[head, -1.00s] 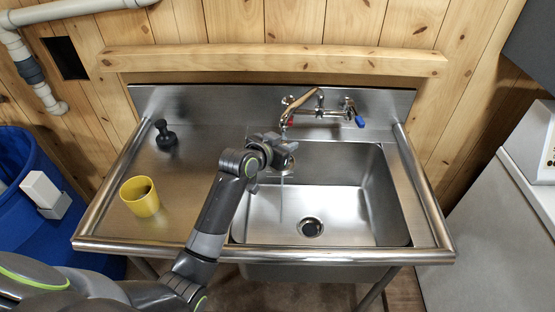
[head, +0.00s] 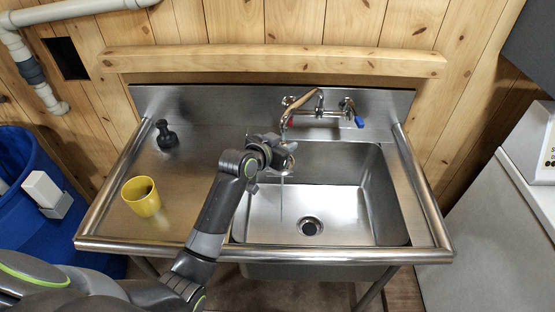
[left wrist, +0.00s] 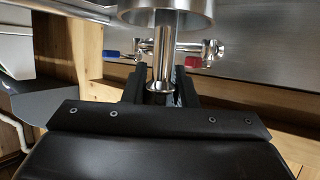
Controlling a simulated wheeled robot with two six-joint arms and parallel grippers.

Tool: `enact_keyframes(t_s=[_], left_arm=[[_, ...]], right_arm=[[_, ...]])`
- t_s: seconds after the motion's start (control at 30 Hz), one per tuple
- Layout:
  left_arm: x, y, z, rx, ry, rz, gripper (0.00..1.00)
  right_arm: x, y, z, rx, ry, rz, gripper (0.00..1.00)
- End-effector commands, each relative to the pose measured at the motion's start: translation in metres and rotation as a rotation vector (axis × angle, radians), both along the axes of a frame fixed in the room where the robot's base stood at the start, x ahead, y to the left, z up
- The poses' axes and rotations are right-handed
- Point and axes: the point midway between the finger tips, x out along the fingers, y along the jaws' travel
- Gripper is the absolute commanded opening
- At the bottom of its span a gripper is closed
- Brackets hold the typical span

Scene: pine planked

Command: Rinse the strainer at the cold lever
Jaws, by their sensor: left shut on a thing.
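The shiny metal strainer (left wrist: 163,52) has a round rim and a straight handle in the left wrist view. My left gripper (left wrist: 164,92) is shut on its handle. In the head view my left gripper (head: 272,150) is over the left edge of the sink basin, below the faucet spout (head: 285,122), and largely hides the strainer. The cold lever (head: 359,121) has a blue end and sits at the right of the wall faucet. A thin pale streak below the gripper looks like water. My right gripper is not in view.
The steel sink basin (head: 345,205) has a dark drain (head: 310,226). A yellow cup (head: 141,196) and a black stopper-like object (head: 166,135) stand on the left drainboard. A blue bin (head: 20,215) is at the left. The drainboard's middle is clear.

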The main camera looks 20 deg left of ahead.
Motion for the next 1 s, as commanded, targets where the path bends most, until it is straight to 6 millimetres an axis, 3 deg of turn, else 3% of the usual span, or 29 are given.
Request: enact_keyframes(t_s=[0.33,1.0], left_arm=[[-0.004,-0.003,0.001,-0.002,0.001,0.000,0.00],[-0.057,-0.016,0.001,-0.002,0.002,0.000,0.00]], right_arm=[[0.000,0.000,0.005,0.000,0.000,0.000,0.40],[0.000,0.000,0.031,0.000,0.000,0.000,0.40]])
